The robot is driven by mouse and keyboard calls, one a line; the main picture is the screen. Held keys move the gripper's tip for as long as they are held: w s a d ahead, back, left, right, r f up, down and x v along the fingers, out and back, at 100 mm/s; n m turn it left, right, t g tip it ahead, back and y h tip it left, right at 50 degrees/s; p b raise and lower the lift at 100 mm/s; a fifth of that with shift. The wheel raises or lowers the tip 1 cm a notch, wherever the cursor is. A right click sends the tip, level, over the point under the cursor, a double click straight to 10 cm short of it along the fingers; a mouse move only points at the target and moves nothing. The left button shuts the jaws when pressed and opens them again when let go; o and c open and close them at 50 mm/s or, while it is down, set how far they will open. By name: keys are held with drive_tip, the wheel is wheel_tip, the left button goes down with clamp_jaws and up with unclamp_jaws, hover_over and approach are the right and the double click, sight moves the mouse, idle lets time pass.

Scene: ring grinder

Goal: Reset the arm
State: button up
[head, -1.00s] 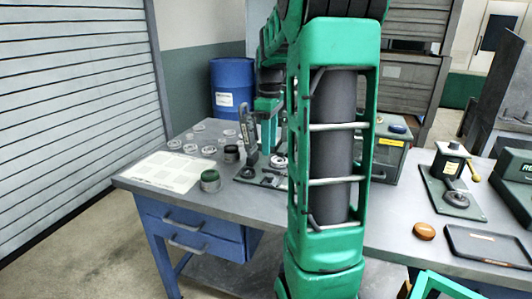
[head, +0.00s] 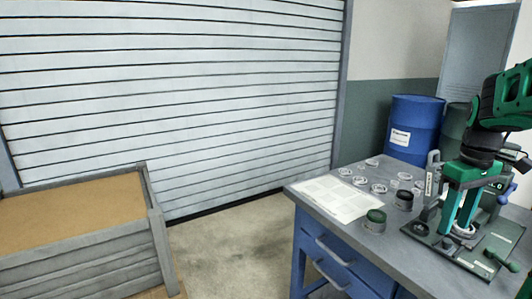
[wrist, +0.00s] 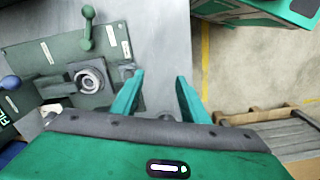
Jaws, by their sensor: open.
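My gripper (head: 455,228) is at the right of the head view, fingers pointing down over the green-based fixture (head: 488,262). In the wrist view my gripper (wrist: 160,80) is open, with nothing between its two green fingers. The fixture also shows at the left of the wrist view (wrist: 62,55), with a grey ring seat (wrist: 90,78) and a green-knobbed lever (wrist: 87,28). In the head view a pale ring (head: 463,230) sits on the fixture beside the fingers; whether they touch it I cannot tell.
The workbench (head: 398,255) holds a white sheet (head: 335,198), several metal rings (head: 379,188), a green-topped jar (head: 375,221) and a dark jar (head: 403,200). A blue barrel (head: 414,128) stands behind.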

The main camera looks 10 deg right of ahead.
drive_tip(key=s+a+f+m, duration=0.3)
drive_tip(key=s+a, duration=0.2)
drive_tip(key=s, duration=0.2)
drive_tip(key=s+a+f+m, duration=0.4)
drive_tip(key=s+a, duration=0.2)
drive_tip(key=s, duration=0.2)
drive_tip(key=shift+a+f+m, duration=0.2)
drive_tip(key=shift+a+m, duration=0.1)
drive_tip(key=shift+w+f, duration=0.25)
drive_tip(key=shift+w, duration=0.35)
idle(0.8)
